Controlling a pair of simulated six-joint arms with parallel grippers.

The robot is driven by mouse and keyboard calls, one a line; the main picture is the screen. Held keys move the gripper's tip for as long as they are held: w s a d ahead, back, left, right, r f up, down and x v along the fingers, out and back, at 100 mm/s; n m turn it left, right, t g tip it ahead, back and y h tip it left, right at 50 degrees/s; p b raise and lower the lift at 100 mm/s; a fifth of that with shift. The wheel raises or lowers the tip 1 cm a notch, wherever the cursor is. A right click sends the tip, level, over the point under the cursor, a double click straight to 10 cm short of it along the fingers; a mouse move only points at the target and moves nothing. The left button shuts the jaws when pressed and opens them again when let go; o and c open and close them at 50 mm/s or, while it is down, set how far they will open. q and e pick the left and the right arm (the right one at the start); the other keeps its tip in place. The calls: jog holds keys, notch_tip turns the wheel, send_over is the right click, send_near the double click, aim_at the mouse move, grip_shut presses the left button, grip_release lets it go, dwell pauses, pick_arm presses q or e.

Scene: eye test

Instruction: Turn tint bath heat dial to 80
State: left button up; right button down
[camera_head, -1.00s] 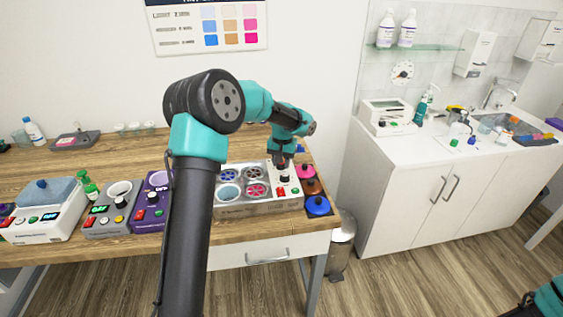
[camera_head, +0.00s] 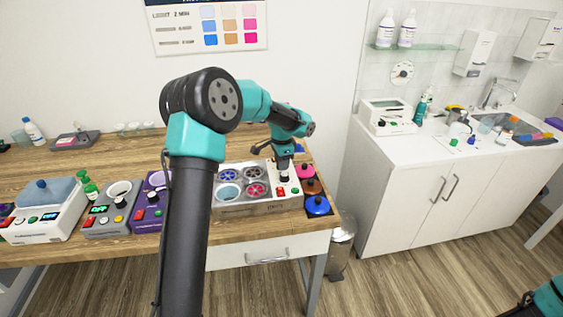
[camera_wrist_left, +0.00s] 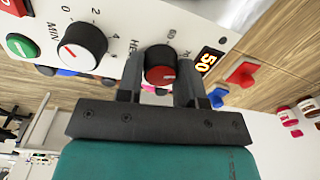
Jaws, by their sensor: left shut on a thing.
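The tint bath (camera_head: 240,209) is a pale metal box with several round wells, standing on the wooden counter. Its control panel is at its right end. My left gripper (camera_head: 284,172) reaches down onto this panel. In the left wrist view, the gripper (camera_wrist_left: 160,76) is shut on the heat dial (camera_wrist_left: 160,64), a black knob with a red face, with one finger on each side. A lit display (camera_wrist_left: 209,61) beside it reads 50. The heat label is partly hidden by the dial and fingers. My right gripper is not in view.
A MIN dial (camera_wrist_left: 82,47) and green button (camera_wrist_left: 22,46) share the panel. Lidded pots, including a blue one (camera_head: 318,206), stand close to the bath's right. A purple device (camera_head: 150,213) stands to its left. The wooden counter behind is mostly clear.

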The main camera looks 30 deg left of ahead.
pick_arm(q)
jog(key=m, duration=0.5)
jog(key=shift+m, duration=2.6)
jog(key=o, duration=0.9)
jog(key=shift+o, duration=0.2)
jog(key=shift+s, duration=0.1)
notch_tip(320, 180, up, 17)
jog(key=shift+s+r, duration=0.2)
jog(key=shift+s, duration=0.1)
jog(key=shift+d, duration=0.1)
